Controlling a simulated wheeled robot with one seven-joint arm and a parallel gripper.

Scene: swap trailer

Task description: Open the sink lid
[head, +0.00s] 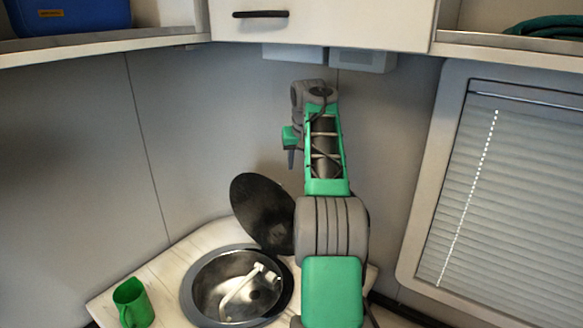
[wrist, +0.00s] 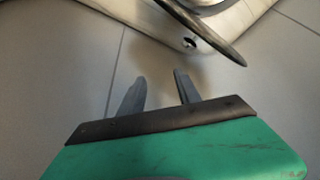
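The sink lid (head: 262,213) is a dark round disc. It stands steeply raised at the back right edge of the sink (head: 236,287), and the basin is uncovered with a pale faucet (head: 246,285) inside it. In the wrist view the lid (wrist: 205,32) shows nearly edge-on as a dark slanted shape near the top. My gripper (wrist: 157,82) has its two fingers apart with nothing between them. It is apart from the lid. In the head view the gripper (head: 291,157) is small and high, above the lid near the back wall.
A green mug (head: 133,303) stands on the counter (head: 188,244) left of the sink. Cabinets (head: 330,20) hang above my arm, with a blue box (head: 68,16) on the left shelf. A window with blinds (head: 515,190) is on the right.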

